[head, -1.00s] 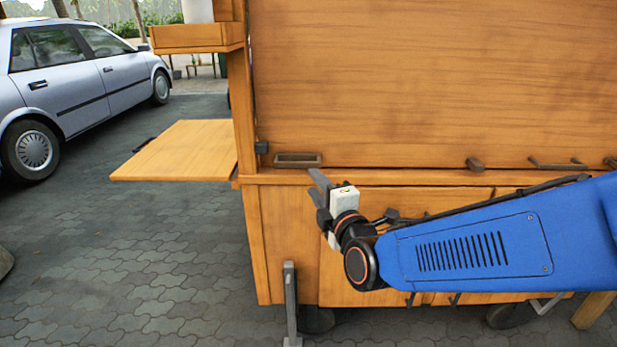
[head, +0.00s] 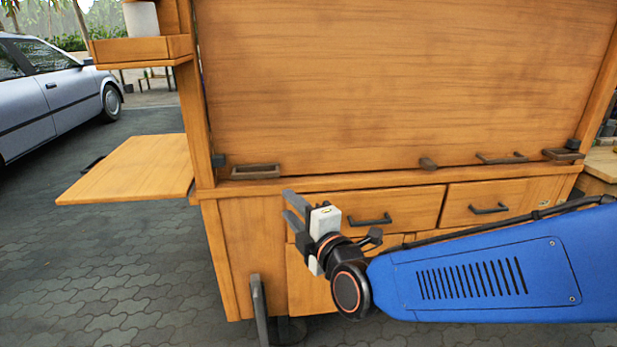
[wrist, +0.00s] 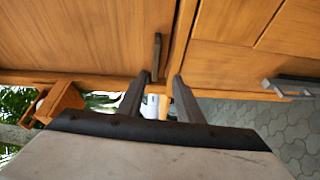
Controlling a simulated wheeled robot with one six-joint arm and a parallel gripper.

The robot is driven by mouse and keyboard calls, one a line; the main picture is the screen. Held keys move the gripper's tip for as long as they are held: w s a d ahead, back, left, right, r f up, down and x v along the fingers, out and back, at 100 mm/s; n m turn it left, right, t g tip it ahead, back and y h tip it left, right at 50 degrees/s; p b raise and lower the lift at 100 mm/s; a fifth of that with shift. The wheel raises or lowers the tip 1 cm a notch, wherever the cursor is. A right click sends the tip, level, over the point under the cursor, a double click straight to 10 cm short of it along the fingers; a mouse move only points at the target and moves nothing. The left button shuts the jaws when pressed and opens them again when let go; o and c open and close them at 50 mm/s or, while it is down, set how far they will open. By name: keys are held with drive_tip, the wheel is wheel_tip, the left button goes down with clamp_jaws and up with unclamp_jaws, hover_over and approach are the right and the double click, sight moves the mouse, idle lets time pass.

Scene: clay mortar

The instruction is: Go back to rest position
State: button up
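My gripper (head: 291,209) is in front of the wooden cart (head: 240,240), near its ledge and drawers. Its two fingers stand apart, with nothing between them. In the wrist view the open fingers of my gripper (wrist: 160,92) point toward the cart's wooden front. My blue arm reaches in from the right in the head view. I cannot tell from these views exactly how far the fingers are from the cart.
The cart has a closed upper panel (head: 400,80), a dark handle (head: 255,171), two drawers (head: 395,212) and a side shelf (head: 130,170) on the left. A silver car (head: 50,95) is parked at the far left. Paved ground (head: 110,265) at left is clear.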

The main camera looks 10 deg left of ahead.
drive_tip(key=s+d+f+m+g+h, duration=0.1)
drive_tip(key=d+f+m+g+h, duration=0.15)
drive_tip(key=d+m, duration=0.6)
drive_tip(key=s+d+f+m+g+h, duration=0.1)
drive_tip(key=d+f+m+g+h, duration=0.15)
drive_tip(key=d, duration=1.05)
drive_tip(key=s+d+f+m+g+h, duration=0.2)
drive_tip(key=s+d+m, duration=0.4)
drive_tip(key=s+d, duration=0.2)
drive_tip(key=s+d+f+m+g+h, duration=0.2)
drive_tip(key=s+d+f+m+h, duration=0.1)
drive_tip(key=s+d+m, duration=0.4)
drive_tip(key=shift+s+d, duration=0.65)
drive_tip(key=shift+d, duration=0.55)
